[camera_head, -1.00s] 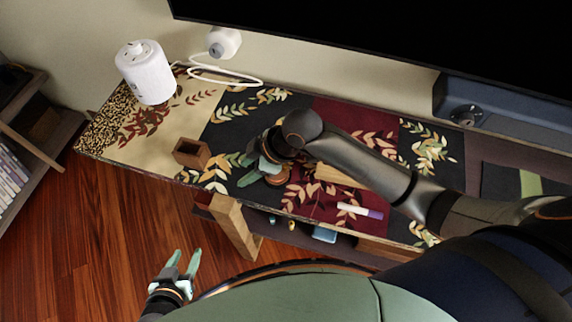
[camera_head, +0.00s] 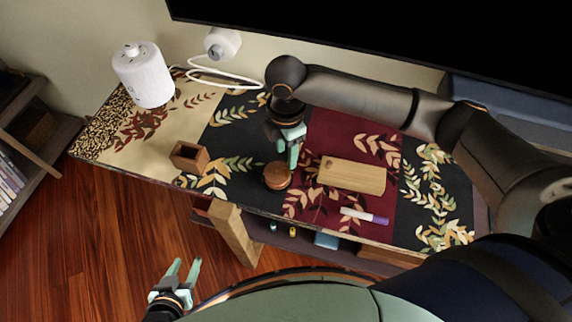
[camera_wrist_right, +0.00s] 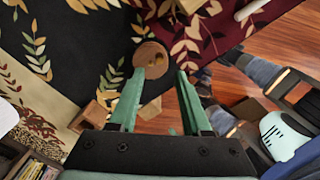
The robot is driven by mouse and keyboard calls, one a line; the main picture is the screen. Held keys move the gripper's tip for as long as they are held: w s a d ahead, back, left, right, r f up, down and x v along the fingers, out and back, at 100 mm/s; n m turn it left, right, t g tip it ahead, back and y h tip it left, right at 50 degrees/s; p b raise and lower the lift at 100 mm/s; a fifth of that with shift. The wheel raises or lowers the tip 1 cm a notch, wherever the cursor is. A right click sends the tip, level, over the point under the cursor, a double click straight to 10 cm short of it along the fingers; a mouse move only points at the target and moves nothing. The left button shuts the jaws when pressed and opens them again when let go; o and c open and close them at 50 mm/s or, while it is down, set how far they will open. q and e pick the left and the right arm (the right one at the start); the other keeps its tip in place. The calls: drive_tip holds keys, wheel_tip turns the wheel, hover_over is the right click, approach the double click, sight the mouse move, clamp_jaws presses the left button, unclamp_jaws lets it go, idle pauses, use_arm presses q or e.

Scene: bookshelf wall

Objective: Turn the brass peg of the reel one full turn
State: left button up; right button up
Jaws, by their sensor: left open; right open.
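The reel (camera_head: 277,176) is a small round brown wooden disc on the patterned cloth, near the front edge of the shelf top. In the right wrist view the reel (camera_wrist_right: 150,54) lies beyond the fingertips, roughly between them. A small yellowish spot on it may be the brass peg (camera_wrist_right: 158,60), but it is too small to be sure. My right gripper (camera_head: 292,162) is open and empty, pointing down just behind and right of the reel; its fingers also show in the right wrist view (camera_wrist_right: 160,74). My left gripper (camera_head: 184,268) is open and empty, low in front of the shelf.
A wooden holder (camera_head: 189,156) stands left of the reel, and a light wooden board (camera_head: 352,177) lies to its right. A white and purple marker (camera_head: 364,215) lies near the front edge. A white cylinder (camera_head: 145,78) stands back left. A dark screen (camera_head: 400,30) overhangs the back.

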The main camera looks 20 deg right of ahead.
sight(286, 169)
wheel_tip(286, 169, down, 6)
drive_tip(key=shift+f+b, duration=0.2)
drive_tip(key=shift+b, duration=0.1)
clamp_jaws()
idle(0.3)
